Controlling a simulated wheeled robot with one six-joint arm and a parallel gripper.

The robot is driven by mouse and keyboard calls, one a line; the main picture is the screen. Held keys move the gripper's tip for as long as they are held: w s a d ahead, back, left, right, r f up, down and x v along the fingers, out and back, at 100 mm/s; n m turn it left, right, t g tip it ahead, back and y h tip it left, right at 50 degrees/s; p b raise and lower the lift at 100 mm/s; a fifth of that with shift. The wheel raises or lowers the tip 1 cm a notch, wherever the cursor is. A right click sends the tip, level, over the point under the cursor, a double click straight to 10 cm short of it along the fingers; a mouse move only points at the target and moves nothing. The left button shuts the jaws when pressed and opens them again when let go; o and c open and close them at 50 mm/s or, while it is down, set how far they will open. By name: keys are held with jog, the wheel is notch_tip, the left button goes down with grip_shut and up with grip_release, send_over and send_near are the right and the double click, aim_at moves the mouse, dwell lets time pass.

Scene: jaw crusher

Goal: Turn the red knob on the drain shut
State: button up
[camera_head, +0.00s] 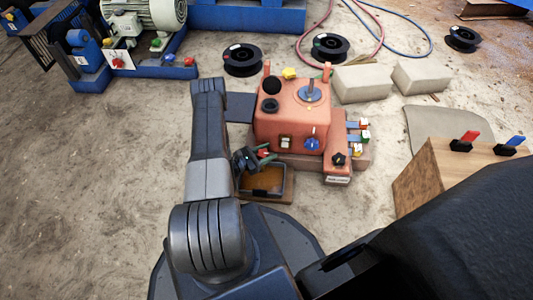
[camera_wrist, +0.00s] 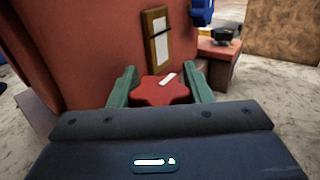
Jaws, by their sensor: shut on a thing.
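The red knob (camera_wrist: 160,90) is a star-shaped handle with a white mark on top, low on the front of the orange-red machine housing (camera_wrist: 65,40). In the wrist view my gripper (camera_wrist: 163,88) has its green fingers on the left and right sides of the knob, shut on it. The white mark points up and to the right. In the head view my gripper (camera_head: 262,156) is at the lower left of the orange housing (camera_head: 278,122), above a dark tray (camera_head: 262,193). The drain behind the knob is hidden.
A blue star knob (camera_head: 312,144) and a sight gauge (camera_head: 286,142) are on the same housing front. Small coloured levers (camera_head: 362,135) are at its right. A wooden board (camera_head: 425,178) stands further right. Bare ground lies to the left.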

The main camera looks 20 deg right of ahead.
jog(key=o, duration=0.7)
jog(key=a+p, duration=0.3)
jog(key=a, duration=1)
jog(key=shift+s+a, duration=0.4)
jog(key=shift+s, duration=0.05)
jog(key=shift+d, duration=0.15)
jog(key=shift+w+d+b, duration=0.15)
jog(key=shift+d+b, duration=0.35)
jog(key=shift+d, duration=1.7)
jog(key=shift+w+d+b, duration=0.15)
jog(key=shift+d+b, duration=0.3)
jog(key=shift+d, duration=1.8)
jog(key=shift+w+d+b, duration=0.15)
jog(key=shift+d+b, duration=0.35)
jog(key=shift+d, duration=1.7)
